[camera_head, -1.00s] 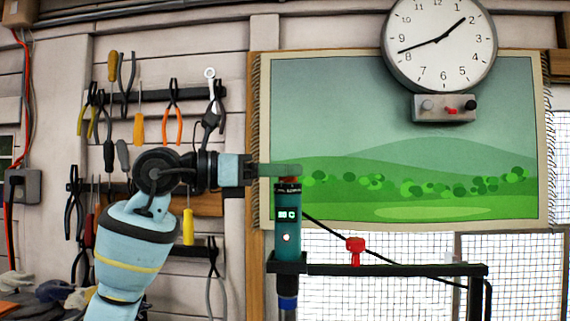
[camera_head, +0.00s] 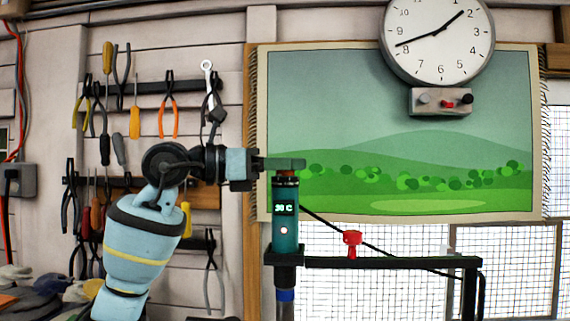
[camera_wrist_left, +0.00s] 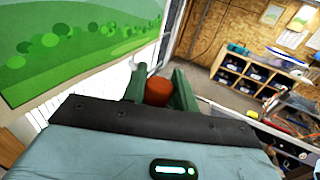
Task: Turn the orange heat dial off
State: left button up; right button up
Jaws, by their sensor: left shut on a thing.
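The orange heat dial (camera_wrist_left: 158,91) shows between the two green fingers of my left gripper (camera_wrist_left: 160,88) in the left wrist view. My left gripper (camera_head: 287,164) is shut on the dial, at the top of the teal heat tool (camera_head: 285,215) in the head view. There the fingers hide most of the dial. The tool stands upright in a black bracket, with a lit display that seems to read 30 C and a small glowing light below it. My right gripper is in neither view.
A black bar (camera_head: 390,262) runs right from the tool and carries a red clamp (camera_head: 352,243). A black cable slants behind it. A landscape banner (camera_head: 400,130) and a clock (camera_head: 438,40) hang behind. Pliers and screwdrivers hang on wall racks (camera_head: 140,88) at left.

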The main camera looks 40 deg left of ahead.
pick_arm(q)
jog(key=shift+s+r+m+g+h+p, duration=0.15)
jog(key=shift+m+g+h+p, duration=0.4)
jog(key=shift+h, duration=0.3)
jog(key=shift+w+r+m+g+h+p, duration=0.1)
jog(key=shift+m+g+h+p, duration=0.2)
jog(key=shift+m+g+h, duration=0.4)
jog(key=m+g+h+p, duration=0.2)
jog(key=m+g+h, duration=0.1)
jog(key=shift+m+g+h, duration=0.25)
jog(key=shift+g+h, duration=0.1)
jog(key=shift+m+g+h, duration=0.5)
jog(key=shift+m+g, duration=0.1)
jog(key=shift+g, duration=0.3)
jog(key=shift+f+m+g+h+p, duration=0.2)
jog(key=shift+m+g+h+p, duration=0.3)
jog(key=shift+m+g, duration=0.45)
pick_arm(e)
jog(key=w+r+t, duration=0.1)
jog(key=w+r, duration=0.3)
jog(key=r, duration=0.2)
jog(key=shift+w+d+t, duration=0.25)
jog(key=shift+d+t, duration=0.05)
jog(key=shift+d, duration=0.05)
pick_arm(q)
jog(key=shift+f+g, duration=0.1)
jog(key=shift+g, duration=0.25)
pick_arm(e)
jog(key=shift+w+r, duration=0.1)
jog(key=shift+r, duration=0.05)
